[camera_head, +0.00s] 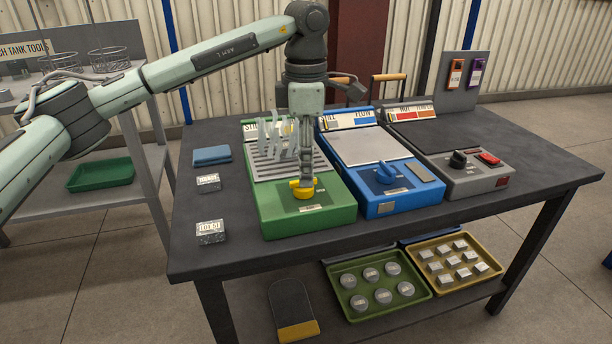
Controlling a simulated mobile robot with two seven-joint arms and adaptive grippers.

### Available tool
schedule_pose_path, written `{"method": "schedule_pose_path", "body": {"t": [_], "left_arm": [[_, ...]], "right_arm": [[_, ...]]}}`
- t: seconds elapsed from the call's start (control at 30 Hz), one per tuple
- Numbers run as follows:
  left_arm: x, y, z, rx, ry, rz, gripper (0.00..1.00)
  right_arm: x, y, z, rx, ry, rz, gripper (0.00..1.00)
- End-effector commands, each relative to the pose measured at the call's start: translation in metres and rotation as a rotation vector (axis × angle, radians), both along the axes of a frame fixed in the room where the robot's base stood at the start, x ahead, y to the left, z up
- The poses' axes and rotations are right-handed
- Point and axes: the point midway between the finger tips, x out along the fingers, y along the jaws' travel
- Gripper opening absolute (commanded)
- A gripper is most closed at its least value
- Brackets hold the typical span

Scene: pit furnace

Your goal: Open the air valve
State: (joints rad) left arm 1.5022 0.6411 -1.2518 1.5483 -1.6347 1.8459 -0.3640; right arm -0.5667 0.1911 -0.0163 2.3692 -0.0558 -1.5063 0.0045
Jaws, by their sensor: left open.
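A yellow knob (302,189) sits on the front of a green unit (318,222). The green unit has a slatted tray and a sign partly hidden by my arm. A blue knob (386,173) sits on the blue unit (398,205) to its right, with a sign ending in "FLOW". No label reading "air valve" is legible. My left gripper (306,181) points down over the green unit, its fingertips at the yellow knob. It is open; I cannot tell whether the fingers touch the knob. My right gripper is out of view.
A grey unit (470,185) with a black knob and red switch stands right of the blue unit. A blue cloth (212,156) and two labelled blocks lie on the left of the dark table (225,258). A green tray and a yellow tray of parts stand below.

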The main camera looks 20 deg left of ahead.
Motion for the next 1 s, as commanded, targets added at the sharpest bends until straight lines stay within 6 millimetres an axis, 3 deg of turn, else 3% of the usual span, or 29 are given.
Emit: {"method": "schedule_pose_path", "body": {"t": [0.2,0.4,1.0], "left_arm": [[0.001,-0.001,0.049,-0.001,-0.004,0.0,0.54],[0.0,0.0,0.076,0.0,-0.002,0.0,0.54],[0.0,0.0,0.084,-0.001,-0.001,-0.001,0.54]], "right_arm": [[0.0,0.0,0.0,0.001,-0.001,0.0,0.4],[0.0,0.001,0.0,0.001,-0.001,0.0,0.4],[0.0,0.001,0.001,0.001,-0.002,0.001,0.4]]}}
